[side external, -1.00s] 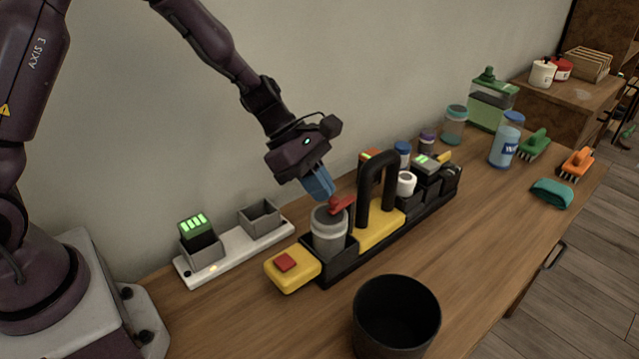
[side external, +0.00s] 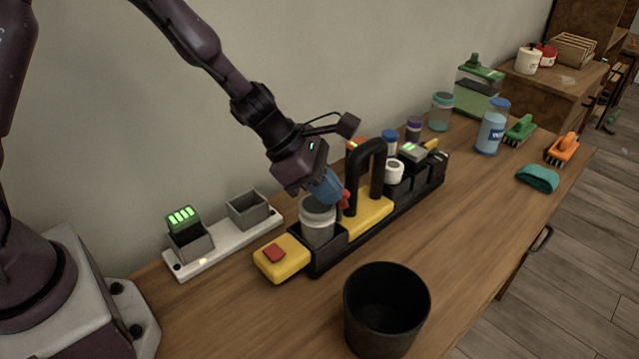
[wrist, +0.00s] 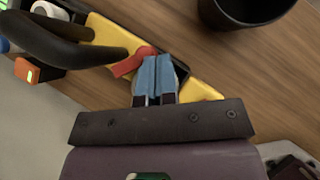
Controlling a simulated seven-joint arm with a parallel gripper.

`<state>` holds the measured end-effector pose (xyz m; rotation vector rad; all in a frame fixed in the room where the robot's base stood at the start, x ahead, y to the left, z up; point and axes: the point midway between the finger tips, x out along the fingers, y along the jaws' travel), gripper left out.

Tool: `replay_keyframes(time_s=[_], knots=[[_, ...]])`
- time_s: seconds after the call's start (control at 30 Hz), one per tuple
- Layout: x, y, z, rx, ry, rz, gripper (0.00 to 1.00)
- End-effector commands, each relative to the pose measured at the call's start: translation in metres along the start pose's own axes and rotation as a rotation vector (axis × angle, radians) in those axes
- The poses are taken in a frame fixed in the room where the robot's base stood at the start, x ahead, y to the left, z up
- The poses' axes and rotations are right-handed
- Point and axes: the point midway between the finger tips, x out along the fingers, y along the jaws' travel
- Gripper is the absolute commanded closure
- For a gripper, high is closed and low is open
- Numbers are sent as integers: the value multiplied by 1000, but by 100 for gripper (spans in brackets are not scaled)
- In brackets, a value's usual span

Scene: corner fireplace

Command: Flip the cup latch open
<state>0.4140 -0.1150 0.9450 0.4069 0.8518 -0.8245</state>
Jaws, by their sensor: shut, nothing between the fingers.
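The clear cup with a grey lid (side external: 318,224) stands upright in the black holder at the near end of the yellow-and-black caddy (side external: 365,218). The red latch (side external: 346,198) shows as a short piece at the cup's right side, partly hidden by my gripper (side external: 330,198). In the wrist view the red latch (wrist: 130,63) lies just left of my blue fingertips (wrist: 158,62), apparently touching or very close. My gripper is shut and empty, its fingers together over the cup's top. In the wrist view the fingers hide most of the cup.
The black handle (side external: 363,175) arches up close to the right of my gripper. An open black bin (side external: 387,315) stands in front. A white charger base (side external: 225,245) is at left. Bottles and brushes stand farther right.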

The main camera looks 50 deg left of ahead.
Motion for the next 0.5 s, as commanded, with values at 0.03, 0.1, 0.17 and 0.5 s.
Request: replay_keyframes(time_s=[0.03,0.1,0.17,0.5], knots=[[2,-1,3,2,0,-2,100],[5,-2,5,1,0,-3,100],[6,-2,8,1,0,-3,100],[16,0,20,1,0,-2,100]])
